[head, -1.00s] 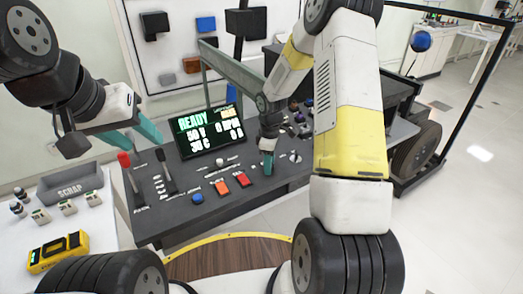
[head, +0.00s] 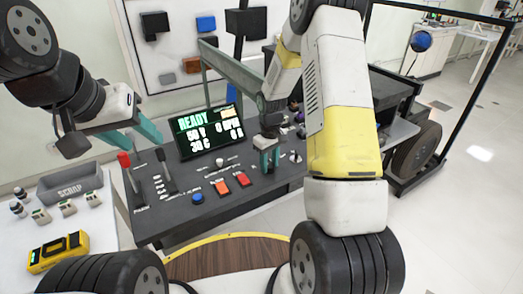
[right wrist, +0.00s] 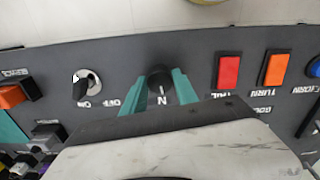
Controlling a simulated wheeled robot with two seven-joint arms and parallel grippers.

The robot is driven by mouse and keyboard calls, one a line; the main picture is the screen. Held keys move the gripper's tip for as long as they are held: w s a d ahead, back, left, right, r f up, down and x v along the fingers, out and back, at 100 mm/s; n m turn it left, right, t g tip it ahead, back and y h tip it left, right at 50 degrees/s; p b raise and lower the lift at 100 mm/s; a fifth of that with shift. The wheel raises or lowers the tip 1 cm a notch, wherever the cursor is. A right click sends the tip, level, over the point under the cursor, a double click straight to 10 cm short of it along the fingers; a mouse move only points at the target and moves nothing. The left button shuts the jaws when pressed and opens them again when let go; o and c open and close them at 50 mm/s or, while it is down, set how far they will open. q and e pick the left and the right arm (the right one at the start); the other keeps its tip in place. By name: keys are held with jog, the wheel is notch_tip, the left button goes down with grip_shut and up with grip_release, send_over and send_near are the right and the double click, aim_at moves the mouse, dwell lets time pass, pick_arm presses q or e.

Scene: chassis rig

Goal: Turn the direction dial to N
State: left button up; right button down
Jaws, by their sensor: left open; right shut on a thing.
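The direction dial (right wrist: 159,86) is a black knob on the dark console, with a white N label on its near side in the right wrist view. My right gripper (right wrist: 160,76) has its teal fingers on either side of the knob and is shut on it. In the head view, my right gripper (head: 269,160) is down at the console, right of the orange button, and hides most of the dial. The knob's pointer mark is not clear. My left gripper (head: 148,136) is open and empty above the console's left part, near the red-topped lever (head: 125,162).
The lit screen (head: 210,135) stands behind the controls. A scrap tray (head: 72,184) and yellow meter (head: 58,250) lie at left.

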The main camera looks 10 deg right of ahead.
aim_at(269, 165)
jog(key=shift+m, duration=0.6)
jog(key=c, duration=0.9)
grip_release()
jog(key=shift+c, duration=0.2)
jog(key=shift+r, duration=3.95)
